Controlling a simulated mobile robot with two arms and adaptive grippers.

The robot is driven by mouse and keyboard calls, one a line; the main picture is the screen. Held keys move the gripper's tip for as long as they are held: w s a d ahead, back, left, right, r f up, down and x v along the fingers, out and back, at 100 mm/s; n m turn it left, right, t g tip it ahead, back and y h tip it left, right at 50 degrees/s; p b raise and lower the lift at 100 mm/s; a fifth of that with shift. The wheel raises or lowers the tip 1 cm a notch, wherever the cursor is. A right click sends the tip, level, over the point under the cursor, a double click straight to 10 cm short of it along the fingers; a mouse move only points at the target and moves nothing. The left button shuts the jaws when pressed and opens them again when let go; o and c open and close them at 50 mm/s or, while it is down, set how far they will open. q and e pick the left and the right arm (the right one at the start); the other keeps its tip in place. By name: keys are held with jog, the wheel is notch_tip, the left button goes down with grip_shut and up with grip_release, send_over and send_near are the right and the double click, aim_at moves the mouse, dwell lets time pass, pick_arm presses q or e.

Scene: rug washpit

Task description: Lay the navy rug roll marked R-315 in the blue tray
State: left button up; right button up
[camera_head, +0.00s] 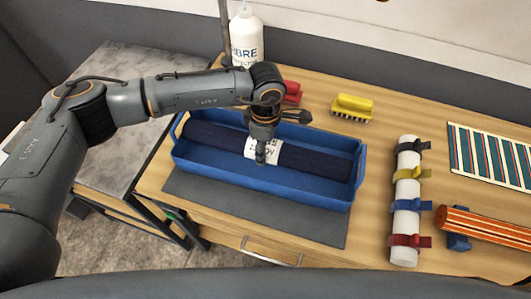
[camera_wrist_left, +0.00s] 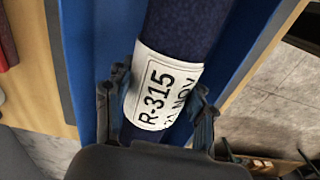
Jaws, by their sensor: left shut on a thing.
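The navy rug roll (camera_head: 312,161) lies lengthwise inside the blue tray (camera_head: 300,195), within its walls. A white band around its middle reads R-315 in the left wrist view, where the roll (camera_wrist_left: 188,28) runs between my fingers. My left gripper (camera_head: 262,157) reaches down from above and is shut on the roll at the white band. In the left wrist view a finger of the gripper (camera_wrist_left: 155,98) is on each side of the band. The tray (camera_wrist_left: 80,50) also shows there beside the roll. My right gripper is not in view.
The tray stands on a dark grey mat (camera_head: 215,197) on the wooden table. A white bottle (camera_head: 246,38), a red object (camera_head: 292,92) and a yellow brush (camera_head: 351,106) are behind it. A white tube with coloured straps (camera_head: 405,220), an orange striped roll (camera_head: 480,226) and a striped piece (camera_head: 490,157) lie right.

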pick_arm(q)
jog(key=shift+f, duration=0.4)
notch_tip(320, 180, down, 4)
jog(key=shift+r+p, duration=0.25)
jog(key=shift+p, duration=0.35)
jog(key=shift+f, duration=0.25)
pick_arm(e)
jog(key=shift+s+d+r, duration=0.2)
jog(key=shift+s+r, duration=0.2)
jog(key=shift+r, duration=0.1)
pick_arm(q)
jog(key=o, duration=1.2)
jog(key=shift+f, duration=0.1)
jog(key=o, duration=0.4)
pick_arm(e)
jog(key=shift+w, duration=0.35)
pick_arm(q)
jog(key=shift+s, duration=0.1)
